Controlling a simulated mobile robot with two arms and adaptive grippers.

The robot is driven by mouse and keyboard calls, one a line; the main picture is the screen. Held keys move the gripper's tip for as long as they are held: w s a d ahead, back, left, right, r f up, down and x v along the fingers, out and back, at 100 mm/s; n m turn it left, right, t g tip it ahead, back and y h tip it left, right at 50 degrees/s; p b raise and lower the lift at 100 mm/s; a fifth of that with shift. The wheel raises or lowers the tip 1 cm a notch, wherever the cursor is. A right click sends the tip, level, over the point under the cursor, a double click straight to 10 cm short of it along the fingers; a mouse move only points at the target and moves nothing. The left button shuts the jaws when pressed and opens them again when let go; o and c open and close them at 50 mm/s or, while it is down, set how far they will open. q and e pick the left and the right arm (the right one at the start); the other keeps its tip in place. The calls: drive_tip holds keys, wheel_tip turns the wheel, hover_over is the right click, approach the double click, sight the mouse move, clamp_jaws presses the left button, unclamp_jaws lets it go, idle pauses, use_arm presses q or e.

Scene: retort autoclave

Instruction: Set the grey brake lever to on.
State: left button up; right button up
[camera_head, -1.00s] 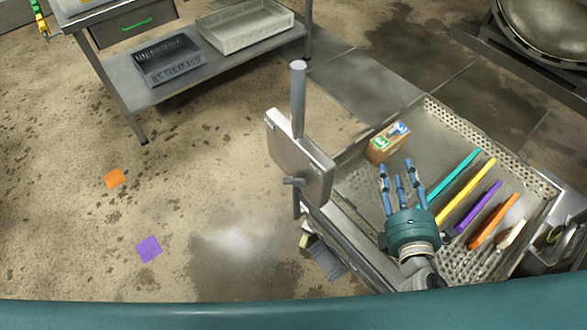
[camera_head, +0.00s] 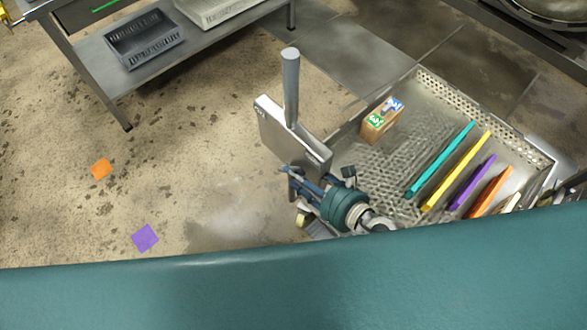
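A grey metal box (camera_head: 285,135) stands at the left end of a perforated trolley tray (camera_head: 440,85). A thick grey upright bar (camera_head: 291,88) rises from it. In the earlier view a short grey lever stub sticks out at the box's lower front. Now my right gripper (camera_head: 291,181) covers that spot, its blue fingers pointing left just below the box. The stub is hidden, so I cannot tell its setting or whether the fingers touch it. How far the fingers are closed is unclear. My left gripper is out of view.
The tray holds a small printed carton (camera_head: 374,128) and several coloured bars, including a teal one (camera_head: 440,160) and a yellow one (camera_head: 456,171). A steel table with a dark crate (camera_head: 145,40) stands at upper left. The floor between is open, with orange (camera_head: 101,169) and purple (camera_head: 145,238) squares.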

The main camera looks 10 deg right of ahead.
drive_tip(key=shift+w+a+f, duration=0.25)
drive_tip(key=shift+w+a, duration=0.1)
drive_tip(key=shift+w, duration=0.2)
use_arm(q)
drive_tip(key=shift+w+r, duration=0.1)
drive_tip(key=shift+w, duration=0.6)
use_arm(e)
drive_tip(key=shift+w+a+f, duration=0.3)
drive_tip(key=shift+w+a, duration=0.1)
drive_tip(key=shift+w, duration=0.05)
clamp_jaws()
drive_tip(key=shift+r, duration=0.15)
drive_tip(key=g+p, duration=0.1)
drive_tip(key=p, duration=0.6)
drive_tip(key=w+r+g+h+p, duration=0.1)
drive_tip(key=p, duration=0.5)
drive_tip(key=shift+w+a+r+p, duration=0.2)
drive_tip(key=shift+a+r+p, duration=0.05)
drive_tip(key=shift+a+p, duration=0.15)
drive_tip(key=shift+f, duration=0.1)
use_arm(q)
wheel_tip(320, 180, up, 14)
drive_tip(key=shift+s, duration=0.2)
use_arm(e)
drive_tip(key=shift+f+h, duration=0.2)
drive_tip(key=shift+h, duration=0.1)
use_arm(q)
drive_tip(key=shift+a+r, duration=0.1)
